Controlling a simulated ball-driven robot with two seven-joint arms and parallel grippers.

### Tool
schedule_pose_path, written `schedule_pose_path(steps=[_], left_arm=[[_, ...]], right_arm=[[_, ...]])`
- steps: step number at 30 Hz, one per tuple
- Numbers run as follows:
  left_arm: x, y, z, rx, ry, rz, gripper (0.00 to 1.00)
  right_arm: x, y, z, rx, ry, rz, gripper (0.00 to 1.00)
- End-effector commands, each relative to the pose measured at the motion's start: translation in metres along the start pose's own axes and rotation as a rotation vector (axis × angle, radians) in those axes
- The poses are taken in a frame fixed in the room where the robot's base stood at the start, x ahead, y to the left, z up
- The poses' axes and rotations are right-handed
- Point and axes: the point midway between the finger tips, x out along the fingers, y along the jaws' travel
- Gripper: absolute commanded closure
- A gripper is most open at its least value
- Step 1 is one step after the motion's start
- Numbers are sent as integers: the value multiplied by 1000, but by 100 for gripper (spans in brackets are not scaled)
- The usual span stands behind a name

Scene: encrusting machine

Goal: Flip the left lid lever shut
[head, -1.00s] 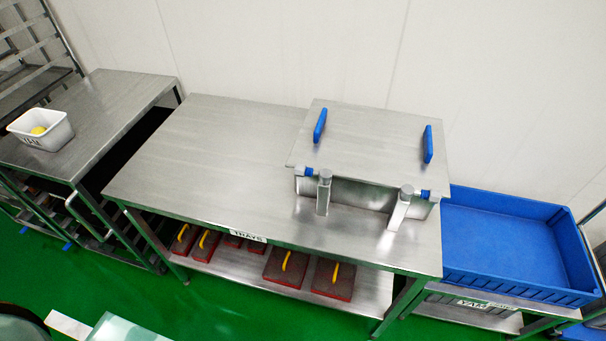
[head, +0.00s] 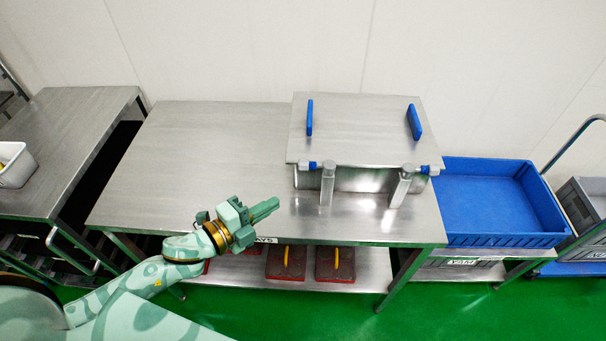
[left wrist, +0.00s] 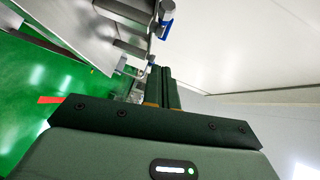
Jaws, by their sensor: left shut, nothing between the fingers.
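The metal machine box (head: 350,178) stands on the right part of the steel table under a flat lid (head: 360,130) with two blue handles. The left lid lever (head: 327,184), a grey bar with a blue joint, sits at the box's front left. It slants down and out from the lid edge. A matching right lever (head: 402,187) sits at the front right. My left gripper (head: 272,205) is shut and empty, left of and below the left lever, apart from it. Its closed fingers show in the left wrist view (left wrist: 163,84), with levers beyond. My right gripper is out of view.
The steel table (head: 190,150) is bare left of the box. A blue crate (head: 500,240) stands to the right. A side table with a white tub (head: 16,168) is at the left. Red trays with yellow handles (head: 285,262) lie on the lower shelf.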

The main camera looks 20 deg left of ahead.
Motion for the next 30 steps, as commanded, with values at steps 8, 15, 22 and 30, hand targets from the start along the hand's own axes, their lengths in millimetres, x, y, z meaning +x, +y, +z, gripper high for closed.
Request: schedule_pose_path(steps=[8, 15, 22, 30], left_arm=[[1, 0, 1, -2, -3, 1, 100], [26, -1, 2, -2, -3, -1, 100], [76, 0, 2, -3, -4, -1, 100], [117, 2, 18, -3, -5, 1, 100]], right_arm=[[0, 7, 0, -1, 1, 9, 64], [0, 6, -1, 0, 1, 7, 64], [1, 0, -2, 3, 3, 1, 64], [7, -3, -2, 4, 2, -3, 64]])
